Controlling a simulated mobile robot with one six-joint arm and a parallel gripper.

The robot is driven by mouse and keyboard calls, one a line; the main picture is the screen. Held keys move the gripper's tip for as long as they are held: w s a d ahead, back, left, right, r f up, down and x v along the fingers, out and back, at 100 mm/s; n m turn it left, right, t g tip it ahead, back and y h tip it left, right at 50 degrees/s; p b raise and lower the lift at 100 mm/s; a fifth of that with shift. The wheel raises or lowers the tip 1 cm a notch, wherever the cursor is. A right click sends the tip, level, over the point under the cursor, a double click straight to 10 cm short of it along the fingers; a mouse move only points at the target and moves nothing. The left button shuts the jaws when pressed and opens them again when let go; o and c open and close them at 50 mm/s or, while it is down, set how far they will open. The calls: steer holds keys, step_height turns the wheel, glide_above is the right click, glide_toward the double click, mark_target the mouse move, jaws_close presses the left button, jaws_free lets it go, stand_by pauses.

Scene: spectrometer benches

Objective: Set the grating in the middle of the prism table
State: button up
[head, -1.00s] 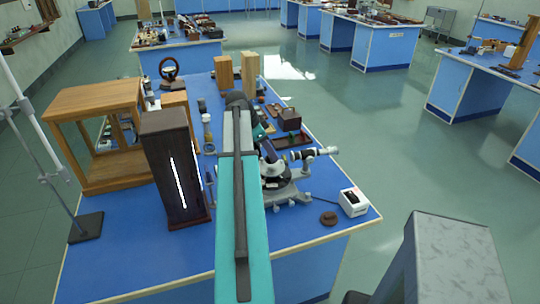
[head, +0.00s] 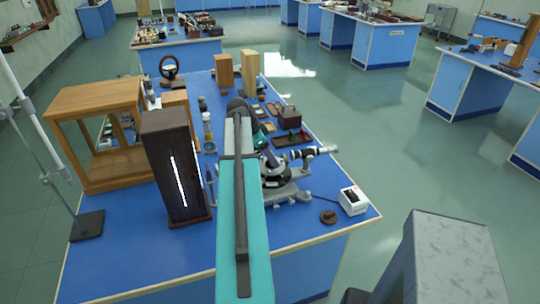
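The spectrometer (head: 287,190) stands on the near bench, just right of my arm, with its telescope pointing right. Its dark round prism table (head: 275,180) shows partly beside my arm. My gripper (head: 268,158) is small and dark at the end of the wrist, close above the prism table's left side and partly covered by my forearm. I cannot tell its finger opening or whether it holds anything. I cannot make out the grating. A dark red tray (head: 305,138) with small green items lies behind the spectrometer.
A tall dark lamp housing (head: 175,168) with a glowing slit and a wooden case (head: 92,108) stand left of my arm. A brown box (head: 290,117) and wooden blocks (head: 249,70) stand behind. A white box (head: 353,200) and a small brown disc (head: 328,217) lie right, near the edge.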

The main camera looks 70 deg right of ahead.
steer(key=shift+r, duration=0.2)
steer(key=b+v, duration=0.3)
steer(key=v, duration=0.9)
stand_by(0.4)
stand_by(0.7)
